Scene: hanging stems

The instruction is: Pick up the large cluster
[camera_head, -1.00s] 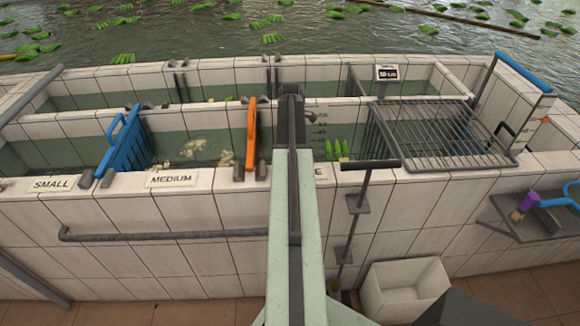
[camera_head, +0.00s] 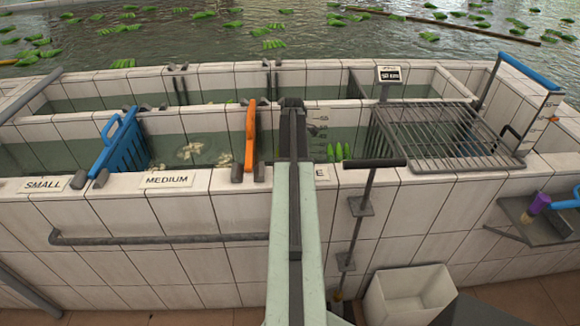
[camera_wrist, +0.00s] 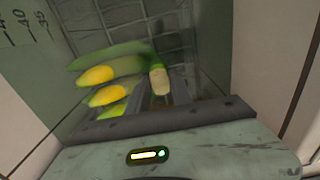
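The large cluster is a bunch of yellow-green, banana-like fruit (camera_wrist: 115,80) below my gripper in the wrist view. Its pale, cut stem (camera_wrist: 159,80) points up between the dark fingers of my gripper (camera_wrist: 161,88). I cannot tell whether the fingers press on the stem. In the head view, several green tips of the cluster (camera_head: 338,152) show just right of my arm, in the basin section behind a partly covered sign ending in E. My arm hides my gripper and the rest of the cluster there.
A blue divider (camera_head: 123,143) and an orange divider (camera_head: 250,138) stand in the tiled trough. Pale pieces (camera_head: 196,153) lie between them. A metal rack (camera_head: 437,132) covers the right end. A white bin (camera_head: 408,292) and a dark post (camera_head: 362,215) stand in front.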

